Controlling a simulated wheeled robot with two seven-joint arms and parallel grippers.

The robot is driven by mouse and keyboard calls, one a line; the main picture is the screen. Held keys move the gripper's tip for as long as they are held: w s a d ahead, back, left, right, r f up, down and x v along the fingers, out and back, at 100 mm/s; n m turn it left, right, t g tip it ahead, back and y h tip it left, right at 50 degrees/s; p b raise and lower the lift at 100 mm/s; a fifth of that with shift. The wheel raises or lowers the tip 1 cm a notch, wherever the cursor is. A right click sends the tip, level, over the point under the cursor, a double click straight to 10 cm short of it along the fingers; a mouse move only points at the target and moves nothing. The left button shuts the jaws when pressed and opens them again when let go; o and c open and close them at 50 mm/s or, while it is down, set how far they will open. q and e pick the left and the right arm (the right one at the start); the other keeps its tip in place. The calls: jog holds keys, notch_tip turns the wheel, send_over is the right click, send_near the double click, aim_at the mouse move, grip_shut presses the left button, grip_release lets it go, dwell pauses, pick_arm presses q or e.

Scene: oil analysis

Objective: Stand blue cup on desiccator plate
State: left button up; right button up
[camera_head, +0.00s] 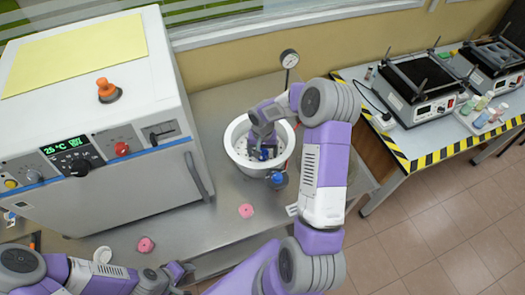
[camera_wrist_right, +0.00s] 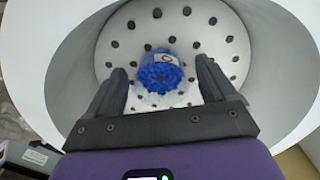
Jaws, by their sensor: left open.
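The desiccator (camera_head: 232,160) is a round white bowl on the metal bench. Its white plate (camera_wrist_right: 228,40) with dark holes shows in the right wrist view. The blue cup (camera_wrist_right: 160,75) is on the plate, with a pale band on its far side; in the head view only a bit of blue (camera_head: 264,155) shows under the gripper. My right gripper (camera_wrist_right: 161,78) reaches into the bowl (camera_head: 262,145), with its fingers apart on either side of the cup and visible gaps to it. My left gripper (camera_head: 184,272) is open and empty low over the bench's front.
A white oven (camera_head: 100,130) stands left of the desiccator. Pink pieces (camera_head: 246,210) (camera_head: 145,244) and a white round piece (camera_head: 102,254) lie on the bench. A gauge (camera_head: 289,59) stands behind the bowl and a blue knob (camera_head: 278,179) at its front. A striped table (camera_head: 425,160) is right.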

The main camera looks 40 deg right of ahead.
aim_at(263, 153)
jog(key=shift+r, duration=0.25)
notch_tip(263, 153, up, 12)
jog(key=p, duration=0.1)
jog(key=shift+f, duration=0.1)
dwell(0.6)
